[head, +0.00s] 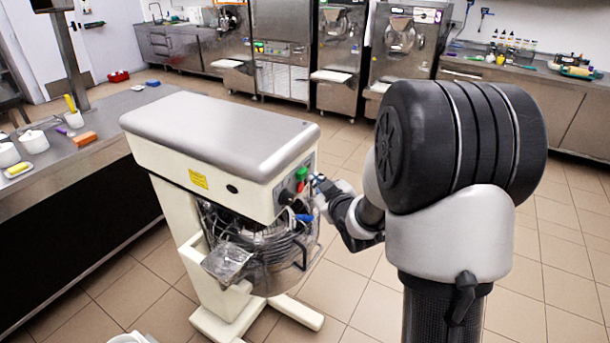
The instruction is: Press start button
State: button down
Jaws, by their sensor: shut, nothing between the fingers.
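A cream-coloured mixer (215,150) with a grey top stands left of the middle. A small control panel is on its right-hand end, with a green button (302,173), a red button (300,186) under it and a black knob (286,197) beside them. My gripper (318,184) is shut and empty, just right of the panel, at about the height of the buttons. Its fingertips are small and close to the panel; I cannot tell whether they touch a button. My arm fills the right middle and hides part of the floor behind it.
A wire guard and metal bowl (285,262) sit under the mixer head, below my gripper. A steel counter (115,130) with small containers runs along the left. Steel freezers (340,50) line the back wall. Tiled floor (565,250) is clear at the right.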

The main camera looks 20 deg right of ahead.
jog(key=shift+w+a, duration=0.1)
dwell(0.3)
jog(key=shift+w+a+b, duration=0.2)
jog(key=shift+b, duration=0.15)
